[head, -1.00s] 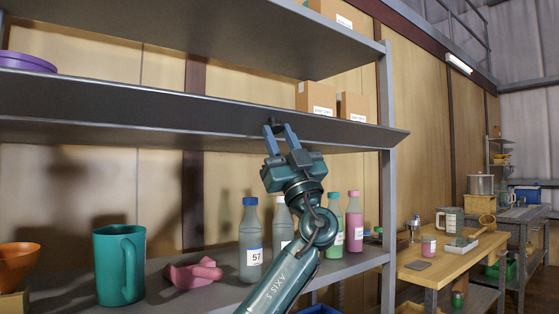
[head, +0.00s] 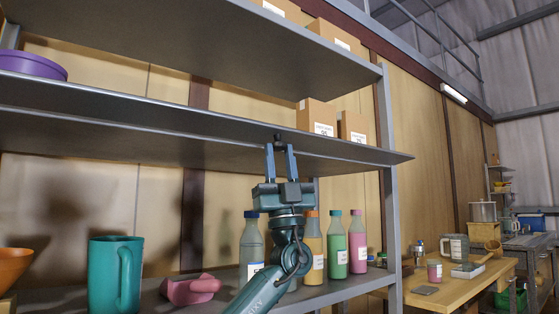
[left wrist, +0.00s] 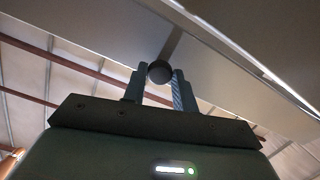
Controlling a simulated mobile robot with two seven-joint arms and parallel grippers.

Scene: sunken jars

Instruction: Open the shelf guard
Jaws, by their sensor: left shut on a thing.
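The shelf guard (head: 120,125) seems to be the long dark grey panel along the middle shelf, running out to a pointed right end past the post. Whether it is tilted or flat I cannot tell. A small dark round knob (left wrist: 159,72) sits on its underside or front in the left wrist view. My left gripper (head: 280,150) points up from below and is shut on this knob, with one finger on each side (left wrist: 157,85). My right gripper is not in view.
Cardboard boxes (head: 318,117) and a purple bowl (head: 32,65) stand behind the panel. Below are a teal mug (head: 105,275), a pink piece (head: 190,290) and several bottles (head: 337,245) close to my arm. A grey post (head: 388,200) stands right, a wooden bench (head: 450,290) beyond.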

